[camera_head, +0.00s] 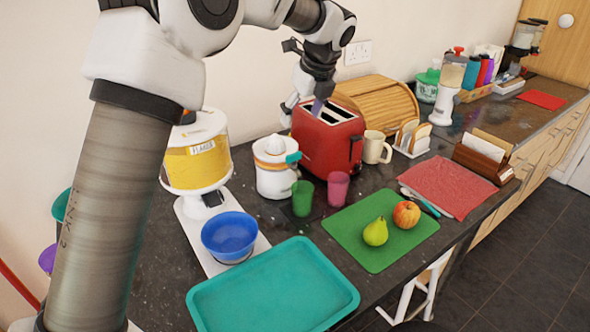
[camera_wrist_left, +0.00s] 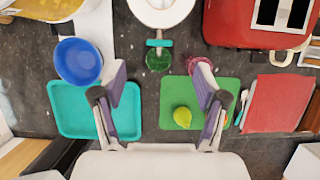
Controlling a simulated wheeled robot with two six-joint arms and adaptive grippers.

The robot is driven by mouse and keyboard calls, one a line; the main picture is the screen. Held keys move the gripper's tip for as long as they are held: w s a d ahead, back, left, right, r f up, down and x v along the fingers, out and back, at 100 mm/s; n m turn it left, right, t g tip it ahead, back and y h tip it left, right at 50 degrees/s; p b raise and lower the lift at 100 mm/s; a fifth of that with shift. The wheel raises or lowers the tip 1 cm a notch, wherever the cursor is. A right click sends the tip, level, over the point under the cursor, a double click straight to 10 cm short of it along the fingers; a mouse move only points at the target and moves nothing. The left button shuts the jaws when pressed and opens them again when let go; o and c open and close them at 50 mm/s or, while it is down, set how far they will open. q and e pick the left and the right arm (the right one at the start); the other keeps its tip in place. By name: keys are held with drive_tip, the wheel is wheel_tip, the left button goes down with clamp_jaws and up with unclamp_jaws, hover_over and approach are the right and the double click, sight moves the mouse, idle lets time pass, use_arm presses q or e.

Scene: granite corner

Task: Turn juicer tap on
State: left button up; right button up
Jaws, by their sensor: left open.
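The juicer (camera_head: 272,172) is white with an orange band and a reamer on top. It stands on the dark counter between the cereal dispenser and the red toaster. Its teal tap (camera_head: 294,158) faces the front of the counter; the tap also shows in the left wrist view (camera_wrist_left: 159,43), above a green cup (camera_wrist_left: 158,60). My left gripper (camera_head: 302,107) is open and empty, above the juicer and toaster area in the head view. In the left wrist view its fingers (camera_wrist_left: 161,75) are spread wide, with the tap beyond and between them. My right gripper is in neither view.
A red toaster (camera_head: 327,142) stands close right of the juicer. The yellow-filled dispenser (camera_head: 196,158) and blue bowl (camera_head: 229,235) are at left. A pink cup (camera_head: 338,187), teal tray (camera_head: 272,295) and green mat (camera_head: 372,256) with fruit are in front.

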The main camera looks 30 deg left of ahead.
use_arm(q)
drive_tip(key=b, duration=0.3)
approach(294, 154)
drive_tip(key=f, duration=0.2)
drive_tip(key=x, duration=0.7)
drive_tip(key=shift+w+a+p, duration=0.25)
drive_tip(key=shift+a+p, duration=0.1)
drive_tip(key=shift+a, duration=0.05)
drive_tip(key=shift+s+r, duration=0.1)
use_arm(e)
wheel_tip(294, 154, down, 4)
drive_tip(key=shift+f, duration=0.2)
use_arm(q)
drive_tip(key=c, duration=1.2)
